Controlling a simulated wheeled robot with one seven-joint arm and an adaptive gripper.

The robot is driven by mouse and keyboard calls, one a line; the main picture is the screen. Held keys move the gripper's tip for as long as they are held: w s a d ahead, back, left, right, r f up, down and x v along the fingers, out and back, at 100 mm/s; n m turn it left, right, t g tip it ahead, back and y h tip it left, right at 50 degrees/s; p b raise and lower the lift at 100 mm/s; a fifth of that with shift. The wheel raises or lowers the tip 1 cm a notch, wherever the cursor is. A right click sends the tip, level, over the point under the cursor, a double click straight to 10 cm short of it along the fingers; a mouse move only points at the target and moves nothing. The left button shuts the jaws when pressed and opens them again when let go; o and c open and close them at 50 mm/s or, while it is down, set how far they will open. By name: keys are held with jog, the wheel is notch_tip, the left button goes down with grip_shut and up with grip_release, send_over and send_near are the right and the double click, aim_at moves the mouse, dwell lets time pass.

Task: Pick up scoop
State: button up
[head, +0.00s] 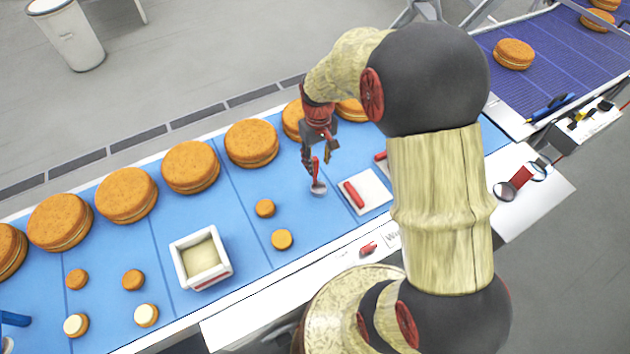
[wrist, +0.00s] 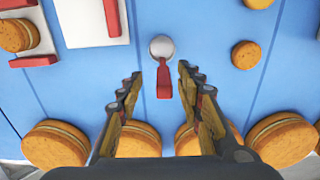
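The scoop has a round silver bowl and a red handle. In the head view the scoop (head: 318,188) is on the blue belt, just below my gripper (head: 316,158). In the wrist view the scoop (wrist: 163,48) is at the upper middle, its red handle pointing toward my gripper (wrist: 160,78). My gripper is open, with one finger on each side of the handle line and a clear gap between them. The fingers do not appear to touch the handle. Their exact height above it is hard to tell.
A white board (head: 374,203) with a red-edged item lies right of the scoop. A white box (head: 190,282) of cream stands to the left. Large round cakes (head: 251,143) line the belt's far side; small rounds (head: 265,208) lie nearby. Blue belt around the scoop is mostly clear.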

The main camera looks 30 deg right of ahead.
aim_at(316, 175)
jog(key=f, duration=0.6)
jog(key=shift+a+f+b, duration=0.2)
jog(key=shift+a+b, duration=0.05)
jog(key=shift+b, duration=0.1)
jog(key=shift+c, duration=1)
jog(key=c, duration=0.7)
grip_shut()
